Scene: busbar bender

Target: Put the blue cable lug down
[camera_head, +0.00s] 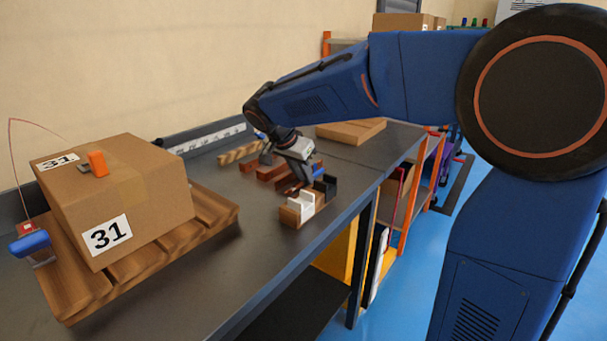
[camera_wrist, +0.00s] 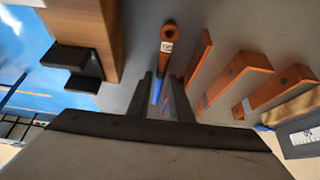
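The blue cable lug (camera_wrist: 156,91) has a copper ring end with a small white label and a blue sleeve. In the wrist view it lies between the two fingers of my gripper (camera_wrist: 163,88), with the ring beyond the fingertips. My gripper appears closed on the sleeve. In the head view my gripper (camera_head: 299,178) points down just above the workbench (camera_head: 245,257), and a bit of the lug's blue (camera_head: 318,169) shows at its right. The fingers hide the rest of the lug there. Whether the lug touches the bench cannot be told.
A wooden holder (camera_head: 289,217) with white and black pieces stands close in front of my gripper. Several copper-coloured bars (camera_wrist: 241,73) lie beside it. A carton marked 31 (camera_head: 125,200) sits on a pallet (camera_head: 70,283) at left. Bare bench lies between pallet and holder.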

